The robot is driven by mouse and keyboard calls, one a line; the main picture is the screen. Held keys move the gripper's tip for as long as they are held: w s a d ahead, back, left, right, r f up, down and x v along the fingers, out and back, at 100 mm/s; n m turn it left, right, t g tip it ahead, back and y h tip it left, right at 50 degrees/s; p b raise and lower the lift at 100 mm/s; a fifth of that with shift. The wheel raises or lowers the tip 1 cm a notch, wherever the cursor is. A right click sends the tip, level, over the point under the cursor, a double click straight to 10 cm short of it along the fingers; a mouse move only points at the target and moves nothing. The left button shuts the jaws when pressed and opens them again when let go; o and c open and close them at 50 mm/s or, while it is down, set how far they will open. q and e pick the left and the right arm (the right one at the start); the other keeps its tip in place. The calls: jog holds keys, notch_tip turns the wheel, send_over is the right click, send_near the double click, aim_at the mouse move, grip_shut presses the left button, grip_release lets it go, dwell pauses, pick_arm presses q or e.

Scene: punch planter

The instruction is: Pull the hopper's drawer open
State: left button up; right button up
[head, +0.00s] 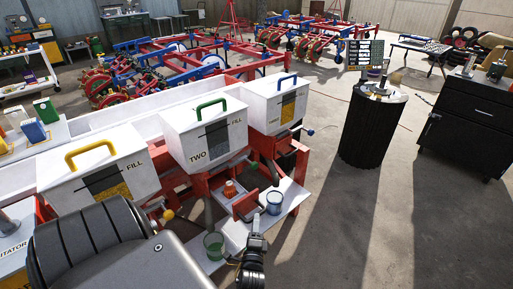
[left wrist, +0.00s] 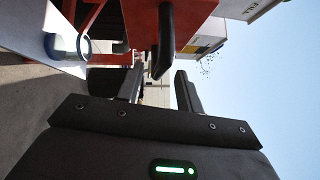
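White hoppers stand in a row in the head view: yellow-handled (head: 140,160), green-handled (head: 178,143) marked TWO, and blue-handled (head: 262,112). Below the middle ones is a red drawer-like box (head: 246,203). In the left wrist view a red body (left wrist: 190,22) carries a black bar-shaped handle (left wrist: 163,48). My left gripper (head: 255,240) is low in front of the red box. In its wrist view the fingers (left wrist: 160,82) are apart and empty, with the handle beyond the gap. I cannot tell whether they touch it. My right gripper is not in view.
A blue cup (head: 273,203) and a green cup (head: 213,245) stand on the white shelf (head: 290,197) near my left gripper. The blue cup also shows in the left wrist view (left wrist: 66,46). A black drum (head: 370,130) stands right. The floor at front right is clear.

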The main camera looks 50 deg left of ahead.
pick_arm(q)
jog(key=v, duration=0.5)
jog(key=shift+s+d, duration=0.2)
jog(key=shift+s, duration=0.05)
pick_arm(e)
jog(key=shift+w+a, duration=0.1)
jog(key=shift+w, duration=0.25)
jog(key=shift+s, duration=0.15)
pick_arm(q)
jog(key=shift+d, duration=0.1)
